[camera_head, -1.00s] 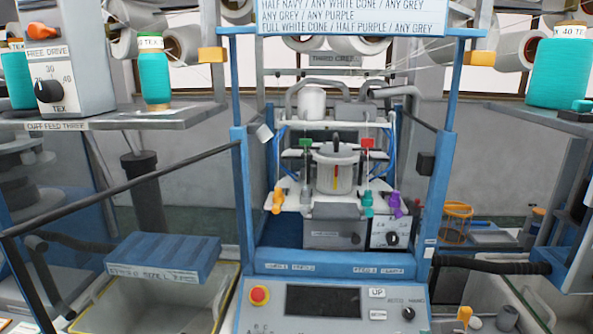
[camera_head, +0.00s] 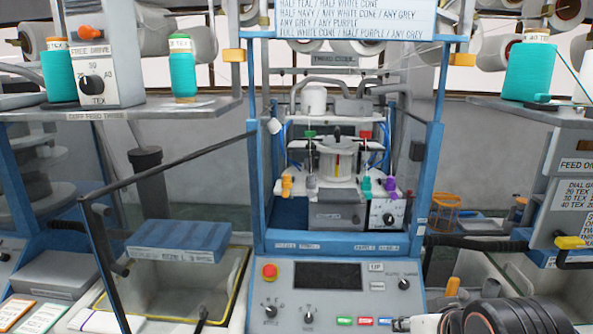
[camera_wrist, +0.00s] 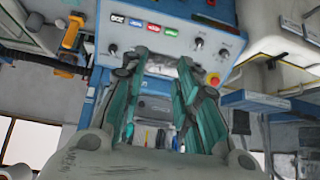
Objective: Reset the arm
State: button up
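My gripper shows in the wrist view (camera_wrist: 162,68) with its two teal-and-dark fingers apart and nothing seen between them. The wrist picture looks upside down, with the machine's control panel beyond the fingertips. In the head view, part of my arm shows at the bottom right corner, in front of the panel's right side; the fingers cannot be made out there. The blue-framed knitting machine (camera_head: 340,242) stands in the middle, with its control panel (camera_head: 330,298) below.
A blue box (camera_head: 180,240) sits over a yellow-rimmed bin (camera_head: 232,300) at the left. Teal cones (camera_head: 183,75) stand on the left shelf and another cone (camera_head: 528,70) on the right one.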

jog(key=s+f+g+b, duration=0.1)
jog(key=s+f+b, duration=0.2)
jog(key=f+b, duration=0.4)
notch_tip(320, 180, down, 2)
jog(key=shift+s+f, duration=0.25)
dwell(1.6)
